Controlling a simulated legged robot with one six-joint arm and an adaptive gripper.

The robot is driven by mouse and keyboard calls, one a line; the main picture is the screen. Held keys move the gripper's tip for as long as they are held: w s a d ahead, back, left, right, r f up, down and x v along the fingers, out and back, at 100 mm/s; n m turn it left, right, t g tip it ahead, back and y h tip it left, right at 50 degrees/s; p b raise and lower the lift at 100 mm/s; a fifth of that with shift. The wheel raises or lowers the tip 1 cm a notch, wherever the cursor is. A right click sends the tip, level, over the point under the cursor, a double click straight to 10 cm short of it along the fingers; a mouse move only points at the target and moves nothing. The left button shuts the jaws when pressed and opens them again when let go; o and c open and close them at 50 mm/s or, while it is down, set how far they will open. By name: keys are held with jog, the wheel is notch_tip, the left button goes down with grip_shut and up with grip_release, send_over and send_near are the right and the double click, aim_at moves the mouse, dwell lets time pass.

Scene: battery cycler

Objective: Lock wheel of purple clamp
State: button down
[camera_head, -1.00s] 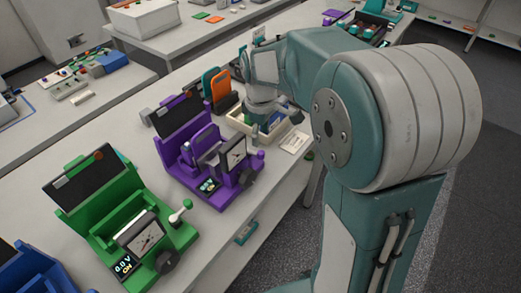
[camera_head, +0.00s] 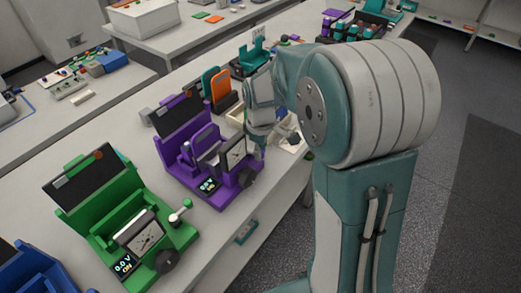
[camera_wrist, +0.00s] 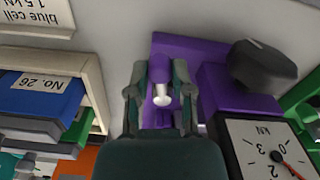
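The purple clamp (camera_head: 207,160) stands upright on the bench, with a dial gauge (camera_head: 236,154) and a black wheel-like knob (camera_head: 247,177) on its front. In the wrist view the black knob (camera_wrist: 262,64) is right of my gripper, above the gauge (camera_wrist: 268,150). My gripper (camera_wrist: 159,88) is open, its two fingers on either side of a purple knob with a pale shaft (camera_wrist: 161,80). Gaps show beside this knob; I cannot tell whether either finger touches it. In the head view my gripper (camera_head: 262,142) is beside the clamp's right side, its fingertips mostly hidden.
A green clamp (camera_head: 125,215) stands to the left and a blue one (camera_head: 25,275) beyond it. A pale tray (camera_head: 288,146) with cells lies right of the purple clamp; its wall (camera_wrist: 95,85) is close on the left in the wrist view. Teal and orange pieces (camera_head: 220,88) stand behind.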

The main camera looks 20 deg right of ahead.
jog(key=shift+s+a+m, duration=0.2)
jog(key=shift+m, duration=0.45)
jog(key=shift+s+a+m, duration=0.2)
jog(key=shift+m, duration=0.45)
jog(key=c, duration=0.5)
grip_release()
notch_tip(320, 180, up, 12)
jog(key=shift+w+f, duration=0.1)
